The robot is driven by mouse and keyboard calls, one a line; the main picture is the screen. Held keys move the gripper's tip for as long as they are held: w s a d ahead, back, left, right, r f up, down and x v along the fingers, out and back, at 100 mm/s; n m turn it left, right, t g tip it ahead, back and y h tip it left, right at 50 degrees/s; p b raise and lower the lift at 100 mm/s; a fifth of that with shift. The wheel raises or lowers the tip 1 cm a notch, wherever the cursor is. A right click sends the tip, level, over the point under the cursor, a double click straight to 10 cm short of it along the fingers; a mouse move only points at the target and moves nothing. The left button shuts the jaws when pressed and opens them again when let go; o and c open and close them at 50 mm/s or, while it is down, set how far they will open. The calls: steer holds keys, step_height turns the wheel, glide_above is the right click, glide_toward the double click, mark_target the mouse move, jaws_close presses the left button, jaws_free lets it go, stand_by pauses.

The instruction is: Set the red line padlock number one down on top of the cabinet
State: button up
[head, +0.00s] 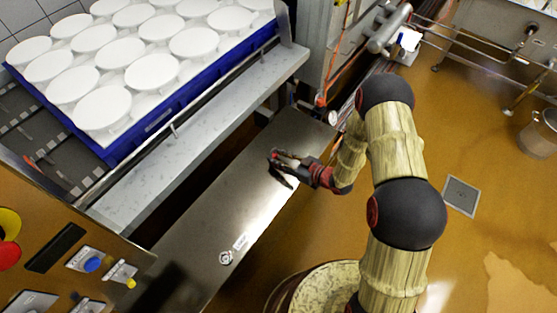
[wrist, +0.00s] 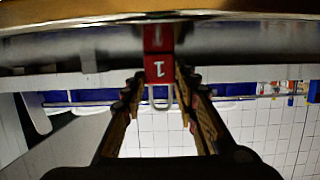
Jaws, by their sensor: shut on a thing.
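The red padlock (wrist: 158,66) with a white "1" is held between my fingertips in the wrist view, its metal shackle toward my palm. In the head view only a small red patch of it shows at the tip of my gripper (head: 281,166). My gripper (wrist: 160,88) is shut on the padlock. A long, flat steel top (head: 215,205), which looks like the cabinet top, lies below my gripper in the head view. I cannot tell whether the padlock touches it.
A blue tray (head: 150,135) of white moulds (head: 120,52) stands on the machine behind a steel ledge (head: 215,108). A small round item (head: 226,257) and a white label (head: 240,241) are on the steel top's near part. A control panel (head: 60,250) is at lower left.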

steer(key=o, duration=1.2)
